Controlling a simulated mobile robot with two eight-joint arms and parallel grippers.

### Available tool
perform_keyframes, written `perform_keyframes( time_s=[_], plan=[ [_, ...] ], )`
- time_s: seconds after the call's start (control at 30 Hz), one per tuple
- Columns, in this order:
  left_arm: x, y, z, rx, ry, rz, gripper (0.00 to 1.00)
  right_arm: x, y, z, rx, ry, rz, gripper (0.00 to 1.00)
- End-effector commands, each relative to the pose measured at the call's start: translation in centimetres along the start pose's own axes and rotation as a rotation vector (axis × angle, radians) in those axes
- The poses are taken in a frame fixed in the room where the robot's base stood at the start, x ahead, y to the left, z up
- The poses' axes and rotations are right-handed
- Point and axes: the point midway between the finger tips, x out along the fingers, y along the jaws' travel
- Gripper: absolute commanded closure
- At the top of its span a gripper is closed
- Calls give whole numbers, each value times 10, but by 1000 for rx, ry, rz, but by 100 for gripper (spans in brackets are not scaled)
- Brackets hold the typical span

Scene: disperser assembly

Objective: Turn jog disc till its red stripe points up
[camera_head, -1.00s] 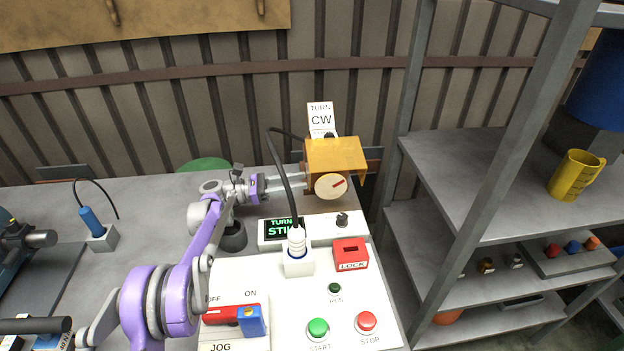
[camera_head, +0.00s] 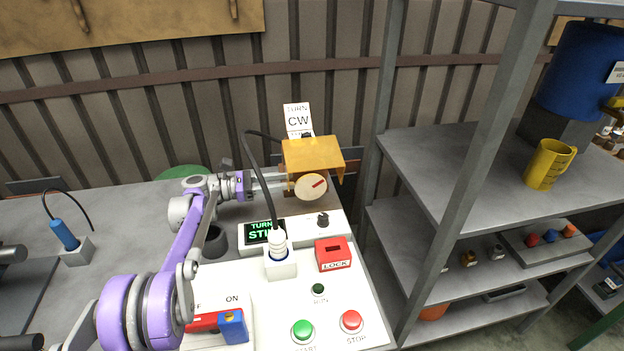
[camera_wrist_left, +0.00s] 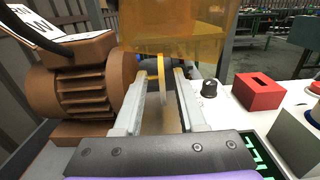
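The jog disc (camera_head: 311,187) is a pale cream disc under a yellow guard (camera_head: 313,153). Its red stripe points right and slightly up in the head view. My left gripper (camera_head: 286,183) reaches in from the left, its fingers beside the disc. In the left wrist view the disc (camera_wrist_left: 162,90) appears edge-on between the two fingers of the left gripper (camera_wrist_left: 161,75), with a gap on each side; the fingers look open. Part of the disc is hidden behind the guard there. A sign reading TURN CW (camera_head: 297,120) stands behind. My right gripper is not in view.
A brown ribbed motor (camera_wrist_left: 85,90) lies left of the fingers. A black cable rises from a white plug (camera_head: 279,250). The panel holds a display (camera_head: 264,232), a red LOCK box (camera_head: 333,254), and green START and red STOP buttons. A shelf rack (camera_head: 470,180) stands right.

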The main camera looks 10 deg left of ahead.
Motion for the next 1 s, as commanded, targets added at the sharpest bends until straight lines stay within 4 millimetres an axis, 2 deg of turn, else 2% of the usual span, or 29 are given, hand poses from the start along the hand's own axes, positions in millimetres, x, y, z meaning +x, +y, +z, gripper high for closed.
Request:
perform_keyframes(
  time_s=[0.1,0.3,0.5,0.77,0.87,1.0],
  plan=[
    [26,-1,0,0,-1,-3,60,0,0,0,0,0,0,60],
    [58,-1,0,0,-1,-3,60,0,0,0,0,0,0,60],
    [72,0,0,0,-1,-2,60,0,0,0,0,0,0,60],
    [72,0,0,0,-1,-1,60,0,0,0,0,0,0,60],
    [72,0,0,0,-1,-1,74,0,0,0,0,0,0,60],
    [72,0,0,0,-1,-1,100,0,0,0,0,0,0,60]
  ],
)
